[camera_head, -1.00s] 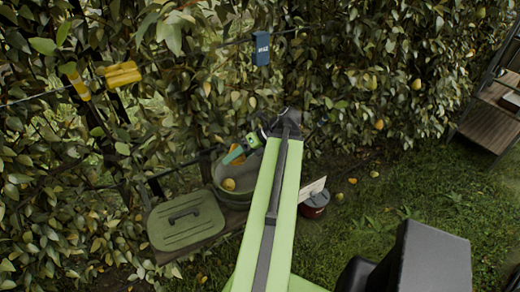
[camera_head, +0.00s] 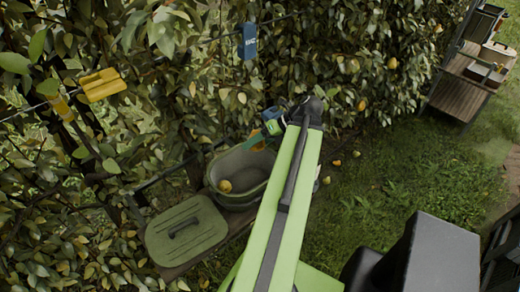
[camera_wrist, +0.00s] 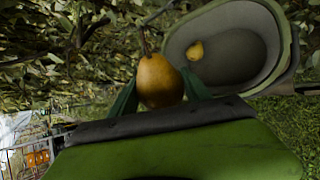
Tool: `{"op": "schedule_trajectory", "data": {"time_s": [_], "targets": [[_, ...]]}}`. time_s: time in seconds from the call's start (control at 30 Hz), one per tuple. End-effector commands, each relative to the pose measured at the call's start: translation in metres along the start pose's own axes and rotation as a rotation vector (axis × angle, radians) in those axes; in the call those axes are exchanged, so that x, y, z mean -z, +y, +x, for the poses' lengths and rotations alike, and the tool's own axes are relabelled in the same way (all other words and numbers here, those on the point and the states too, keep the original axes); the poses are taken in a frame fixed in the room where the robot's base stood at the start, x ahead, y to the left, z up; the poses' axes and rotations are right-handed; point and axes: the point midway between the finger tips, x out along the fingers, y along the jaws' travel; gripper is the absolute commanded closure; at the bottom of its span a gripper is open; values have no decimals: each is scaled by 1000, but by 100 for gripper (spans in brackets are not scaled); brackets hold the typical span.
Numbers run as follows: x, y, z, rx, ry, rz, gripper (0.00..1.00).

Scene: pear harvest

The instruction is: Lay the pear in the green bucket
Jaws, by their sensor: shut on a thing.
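A yellow-brown pear (camera_wrist: 158,82) with a long stem is held between the green fingers of my gripper (camera_wrist: 160,93) in the wrist view. My gripper also shows in the head view (camera_head: 256,141), at the far side of the green bucket (camera_head: 240,204); the held pear is mostly hidden there. In the wrist view the bucket (camera_wrist: 287,48) lies to the right of and beyond the held pear, which appears apart from it. Another yellow pear (camera_head: 225,186) lies inside the bucket and also shows in the wrist view (camera_wrist: 195,50).
A green lid (camera_head: 186,232) with a dark handle lies left of the bucket. A leafy hedge (camera_head: 190,90) with a blue tag (camera_head: 249,42) and a yellow clip (camera_head: 101,85) stands behind. A wooden shelf cart (camera_head: 462,92) stands at the right. Several pears lie on the grass.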

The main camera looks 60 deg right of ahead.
Motion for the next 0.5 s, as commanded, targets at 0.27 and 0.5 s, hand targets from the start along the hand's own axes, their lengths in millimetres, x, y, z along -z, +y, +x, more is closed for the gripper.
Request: {"op": "schedule_trajectory", "data": {"time_s": [0.27,0.5], "targets": [[4,-72,58,378,385,-120,91],[-6,-100,60,589,555,-218,91]]}}
